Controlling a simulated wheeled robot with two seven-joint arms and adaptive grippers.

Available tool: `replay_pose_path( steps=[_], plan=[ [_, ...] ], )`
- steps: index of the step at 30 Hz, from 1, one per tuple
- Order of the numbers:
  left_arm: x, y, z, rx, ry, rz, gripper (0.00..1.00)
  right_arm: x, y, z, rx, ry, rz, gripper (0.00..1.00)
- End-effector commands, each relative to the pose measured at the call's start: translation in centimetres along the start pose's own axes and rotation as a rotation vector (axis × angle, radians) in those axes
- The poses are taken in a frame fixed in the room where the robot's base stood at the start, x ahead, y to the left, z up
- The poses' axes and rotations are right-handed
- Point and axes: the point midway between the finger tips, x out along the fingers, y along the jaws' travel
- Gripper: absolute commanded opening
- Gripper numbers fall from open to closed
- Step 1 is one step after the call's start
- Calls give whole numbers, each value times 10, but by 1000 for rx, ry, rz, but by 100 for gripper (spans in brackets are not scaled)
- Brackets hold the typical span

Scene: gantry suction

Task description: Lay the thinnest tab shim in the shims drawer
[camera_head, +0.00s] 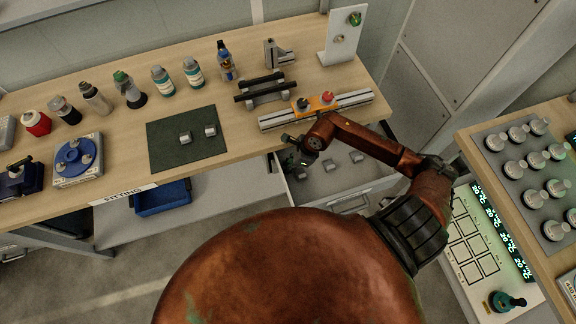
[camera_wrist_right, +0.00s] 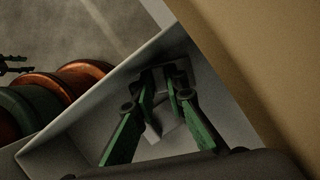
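My right gripper (camera_head: 300,152) reaches down into the open grey drawer (camera_head: 350,201) under the bench, near its back left. The right wrist view shows its green-padded fingers (camera_wrist_right: 163,82) pointing down inside the drawer, with a narrow gap between the tips. Something pale grey shows at the tips; I cannot tell whether it is gripped or lies behind them. Grey shims lie in the drawer, one at left (camera_head: 300,172), one in the middle (camera_head: 328,164), one at right (camera_head: 356,157). Two small grey shims (camera_head: 185,137) (camera_head: 210,130) sit on the dark green mat (camera_head: 165,158).
The wooden bench (camera_head: 120,178) overhangs the drawer. On it stand several bottles (camera_head: 129,90), a blue round fixture (camera_head: 75,156) and a rail with an orange block (camera_head: 316,103). A blue bin (camera_head: 162,198) is below. A panel with knobs (camera_head: 525,170) is at right.

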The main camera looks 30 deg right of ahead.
Motion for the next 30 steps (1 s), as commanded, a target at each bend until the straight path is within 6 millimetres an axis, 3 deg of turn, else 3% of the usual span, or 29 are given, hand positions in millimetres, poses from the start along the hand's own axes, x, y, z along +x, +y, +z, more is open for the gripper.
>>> replay_pose_path(
  steps=[10,14,24,30],
  plan=[
    [-1,0,0,0,0,0,40,-2,0,1,0,-1,0,18],
    [-3,0,0,0,1,0,40,-11,-2,1,-2,0,-3,18],
    [-8,0,-2,0,3,-1,40,-79,0,0,-3,2,-3,18],
    [-9,-1,-2,0,4,-1,40,-110,-1,0,-1,1,-2,18]
  ],
)
